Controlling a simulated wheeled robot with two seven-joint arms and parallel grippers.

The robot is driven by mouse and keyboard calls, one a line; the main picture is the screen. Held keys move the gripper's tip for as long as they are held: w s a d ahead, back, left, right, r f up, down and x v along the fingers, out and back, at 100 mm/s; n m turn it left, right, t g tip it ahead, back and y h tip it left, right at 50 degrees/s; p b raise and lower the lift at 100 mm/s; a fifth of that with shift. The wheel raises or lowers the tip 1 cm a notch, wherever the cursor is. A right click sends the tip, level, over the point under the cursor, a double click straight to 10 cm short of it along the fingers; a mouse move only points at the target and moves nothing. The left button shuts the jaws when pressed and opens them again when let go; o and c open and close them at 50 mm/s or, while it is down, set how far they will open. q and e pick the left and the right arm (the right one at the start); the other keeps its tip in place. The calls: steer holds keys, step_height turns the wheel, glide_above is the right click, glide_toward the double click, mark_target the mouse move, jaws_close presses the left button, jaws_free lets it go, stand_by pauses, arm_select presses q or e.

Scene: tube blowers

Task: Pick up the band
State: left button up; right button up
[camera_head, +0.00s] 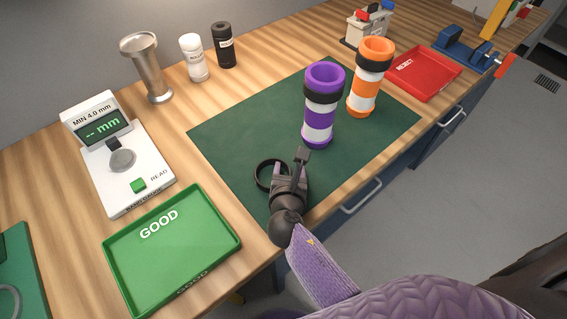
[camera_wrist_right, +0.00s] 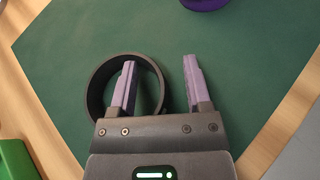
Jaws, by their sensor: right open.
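The band, a black ring (camera_head: 257,175), sits on the green mat (camera_head: 230,135) near its front edge. My right gripper (camera_head: 290,161) is open right beside it. In the right wrist view the band (camera_wrist_right: 94,92) shows around the left finger of my right gripper (camera_wrist_right: 160,62). The right finger is outside the ring, so the band's right wall lies between the fingers. I cannot tell whether a finger touches the band. My left gripper is not in view.
Purple (camera_head: 319,132) and orange (camera_head: 363,97) tubes with black bands stand beyond the gripper. A green GOOD tray (camera_head: 228,218) and a gauge (camera_head: 155,170) are to the left. A red tray (camera_head: 448,66) is at the right. The mat's left half is clear.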

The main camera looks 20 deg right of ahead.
steer(key=shift+s+a+r, duration=0.1)
steer(key=shift+s+a, duration=0.05)
steer(key=shift+a, duration=0.05)
jaws_close()
